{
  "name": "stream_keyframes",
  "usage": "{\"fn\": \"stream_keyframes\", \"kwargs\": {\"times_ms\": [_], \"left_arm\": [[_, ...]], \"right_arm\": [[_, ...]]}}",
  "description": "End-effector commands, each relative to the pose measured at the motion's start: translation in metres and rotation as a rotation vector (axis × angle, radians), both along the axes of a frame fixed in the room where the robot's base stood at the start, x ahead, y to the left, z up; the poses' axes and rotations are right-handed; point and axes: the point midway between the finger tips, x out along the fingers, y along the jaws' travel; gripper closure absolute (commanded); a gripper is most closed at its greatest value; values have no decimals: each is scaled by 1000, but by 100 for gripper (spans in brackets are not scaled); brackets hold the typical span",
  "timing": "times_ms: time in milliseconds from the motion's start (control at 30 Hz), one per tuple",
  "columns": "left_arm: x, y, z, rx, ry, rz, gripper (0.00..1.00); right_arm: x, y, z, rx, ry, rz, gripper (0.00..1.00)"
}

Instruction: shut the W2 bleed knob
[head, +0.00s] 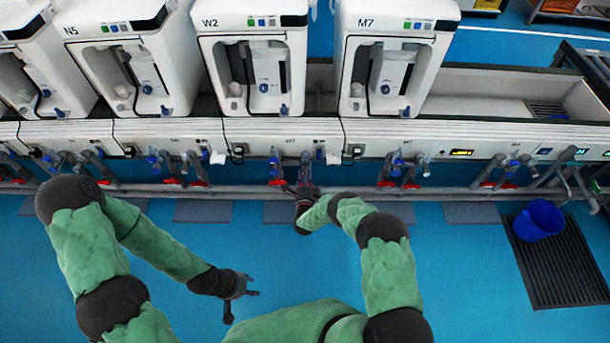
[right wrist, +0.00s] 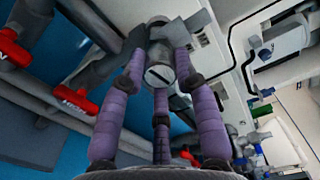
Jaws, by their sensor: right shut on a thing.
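The white W2 unit (head: 252,60) stands on the bench, labelled W2 at its upper left. My right gripper (head: 306,172) is at the pipework under the bench front, below the right side of W2. In the right wrist view its purple fingers are shut on a grey round knob (right wrist: 160,76) with a slotted face. The fingers cover the knob's sides, and any label on it is hidden. In the head view the gripper hides the knob. My left gripper (head: 240,306) is open and empty over the blue floor, away from the bench.
Red valve handles (right wrist: 70,98) sit on grey pipes beside the held knob. Units N5 (head: 125,60) and M7 (head: 393,60) flank W2. Similar pipes and valves run along the bench front. A blue bucket (head: 539,220) stands on a black grate at right.

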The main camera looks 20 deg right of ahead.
Motion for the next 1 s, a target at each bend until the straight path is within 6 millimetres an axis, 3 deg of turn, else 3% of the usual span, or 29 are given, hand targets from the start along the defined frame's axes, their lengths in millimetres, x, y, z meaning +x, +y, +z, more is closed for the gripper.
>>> {"fn": "stream_keyframes", "kwargs": {"times_ms": [400,967,1000], "left_arm": [[0,0,0,0,0,0,60],[0,0,0,0,0,0,60],[0,0,0,0,0,0,60]], "right_arm": [[0,-2,0,187,-54,-5,100],[0,-3,0,215,-61,-6,100],[0,-3,0,215,-61,-6,63]]}}
